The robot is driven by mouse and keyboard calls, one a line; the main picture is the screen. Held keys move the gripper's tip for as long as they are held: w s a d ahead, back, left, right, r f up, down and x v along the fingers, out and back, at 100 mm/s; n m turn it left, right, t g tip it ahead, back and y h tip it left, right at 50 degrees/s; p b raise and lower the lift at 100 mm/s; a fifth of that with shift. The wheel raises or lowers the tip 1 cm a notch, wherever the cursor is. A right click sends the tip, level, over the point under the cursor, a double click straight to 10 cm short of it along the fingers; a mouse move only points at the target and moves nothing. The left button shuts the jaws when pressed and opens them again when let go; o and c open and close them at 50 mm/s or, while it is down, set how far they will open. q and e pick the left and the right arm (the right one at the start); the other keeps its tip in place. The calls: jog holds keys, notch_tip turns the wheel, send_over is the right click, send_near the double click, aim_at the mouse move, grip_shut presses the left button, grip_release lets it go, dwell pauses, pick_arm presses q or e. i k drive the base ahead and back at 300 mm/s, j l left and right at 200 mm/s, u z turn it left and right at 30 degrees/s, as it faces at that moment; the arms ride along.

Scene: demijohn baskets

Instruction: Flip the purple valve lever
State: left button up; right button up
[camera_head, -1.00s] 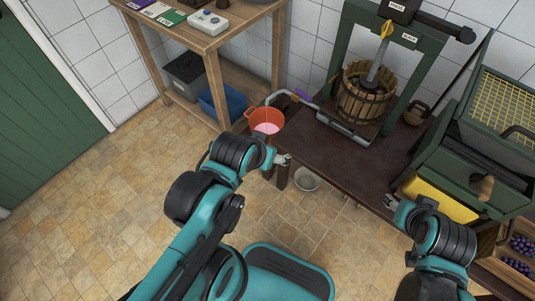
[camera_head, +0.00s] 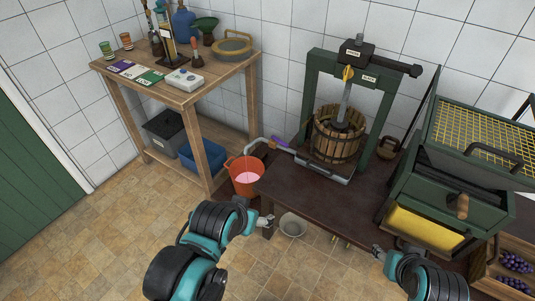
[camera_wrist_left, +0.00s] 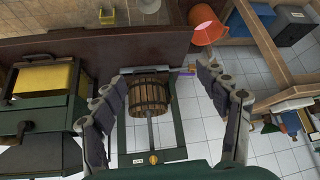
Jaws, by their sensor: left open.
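The purple valve lever (camera_head: 280,142) sits on the grey pipe (camera_head: 260,150) at the left end of the press tray, above the orange bucket (camera_head: 246,177). In the left wrist view the lever (camera_wrist_left: 188,72) is a small purple strip just left of the right finger's tip. My left gripper (camera_head: 267,220) is beside the table's near left corner, apart from the lever and lower in the head view. Its fingers are spread wide and empty in the left wrist view (camera_wrist_left: 160,72). My right gripper (camera_head: 378,251) is near the table's front edge; its fingers are too small to read.
The wooden press basket (camera_head: 338,138) stands in a green frame right of the lever. The dark table's front edge (camera_head: 300,220) lies near both grippers. A wooden shelf (camera_head: 215,87) stands at the left, a green crusher (camera_head: 440,195) at the right. A pale bucket (camera_head: 292,225) is on the floor.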

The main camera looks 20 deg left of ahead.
aim_at(273, 138)
jog(key=i+l+u, duration=0.1)
jog(key=i, duration=0.35)
jog(key=i+l+u, duration=0.1)
jog(key=i, duration=0.35)
jog(key=l, duration=0.1)
